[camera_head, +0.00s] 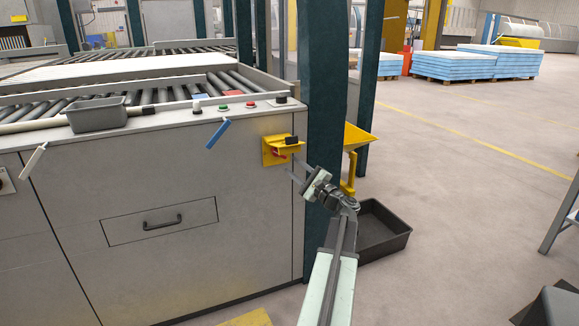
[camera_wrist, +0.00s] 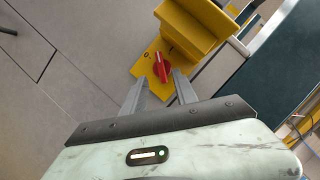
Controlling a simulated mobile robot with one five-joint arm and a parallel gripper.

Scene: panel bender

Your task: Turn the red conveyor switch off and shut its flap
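The red switch knob (camera_wrist: 161,68) sits on a yellow plate (camera_wrist: 146,71) on the grey cabinet front. In the head view the red knob (camera_head: 279,154) is small and partly covered. The yellow flap (camera_wrist: 196,27) stands open, sticking out above the knob; it also shows in the head view (camera_head: 285,148). My gripper (camera_wrist: 161,80) is open and empty, its two fingers pointing at the knob, one towards each side. In the head view my gripper (camera_head: 292,170) is just below and right of the switch. I cannot tell whether a finger touches the knob.
A dark green post (camera_head: 326,130) stands right beside the switch. A yellow funnel (camera_head: 356,138) and a black bin (camera_head: 383,230) are behind my arm.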

